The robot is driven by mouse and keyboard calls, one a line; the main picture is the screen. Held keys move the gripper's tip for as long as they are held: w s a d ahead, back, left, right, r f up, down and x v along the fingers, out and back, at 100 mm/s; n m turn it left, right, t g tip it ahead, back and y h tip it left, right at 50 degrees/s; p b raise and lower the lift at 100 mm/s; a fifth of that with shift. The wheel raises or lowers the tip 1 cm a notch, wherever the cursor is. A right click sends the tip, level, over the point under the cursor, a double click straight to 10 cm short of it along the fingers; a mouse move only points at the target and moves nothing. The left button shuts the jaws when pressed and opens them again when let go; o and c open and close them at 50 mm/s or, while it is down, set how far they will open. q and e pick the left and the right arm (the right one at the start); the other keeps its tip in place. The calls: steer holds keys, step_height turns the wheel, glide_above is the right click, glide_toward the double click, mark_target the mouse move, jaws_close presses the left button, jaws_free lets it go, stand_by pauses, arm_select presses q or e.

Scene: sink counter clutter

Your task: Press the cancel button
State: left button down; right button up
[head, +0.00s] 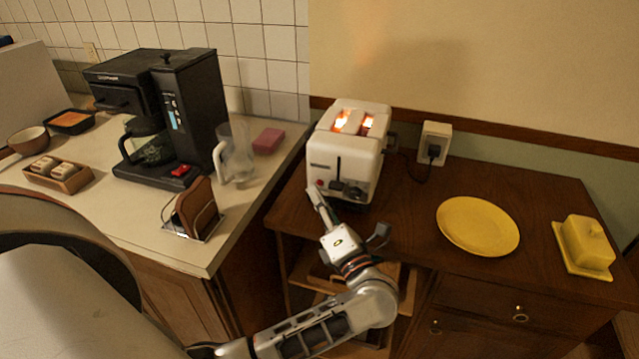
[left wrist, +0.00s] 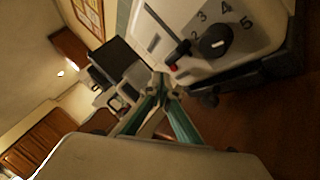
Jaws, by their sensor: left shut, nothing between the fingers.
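The cream toaster (head: 346,150) stands on the dark wooden counter, its slots glowing orange. Its front has a small red button (head: 320,183), a dark lever and a dial at the lower edge. In the left wrist view the red button (left wrist: 173,67) shows beside the black numbered dial (left wrist: 215,42). My left gripper (head: 314,193) is shut and empty, its tips just in front of the toaster's lower left front. In the left wrist view the fingertips (left wrist: 160,82) are close to the red button; I cannot tell whether they touch it. My right gripper is not in view.
A yellow plate (head: 478,226) and a yellow butter dish (head: 586,243) stand on the counter at right. A coffee maker (head: 160,115), a glass pitcher (head: 236,155) and a toast rack (head: 195,212) stand on the left counter.

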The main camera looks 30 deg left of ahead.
arm_select(q)
steer(key=shift+w, duration=0.15)
steer(key=shift+w, duration=0.15)
steer(key=shift+w+a, duration=0.1)
steer(key=shift+w, duration=0.05)
steer(key=shift+w+b, duration=0.3)
stand_by(0.8)
steer(key=shift+s, duration=0.15)
stand_by(0.3)
steer(key=shift+s+p, duration=0.35)
steer(key=shift+s, duration=0.25)
steer(key=shift+s+d+p, duration=0.25)
steer(key=shift+s+p, duration=0.05)
steer(key=shift+s, duration=0.5)
steer(key=shift+s+d+p, duration=0.2)
steer(key=shift+s+p, duration=0.05)
steer(key=shift+s, duration=0.6)
steer(key=shift+s+d+p, duration=0.25)
steer(key=shift+s+p, duration=0.05)
steer(key=shift+s, duration=0.5)
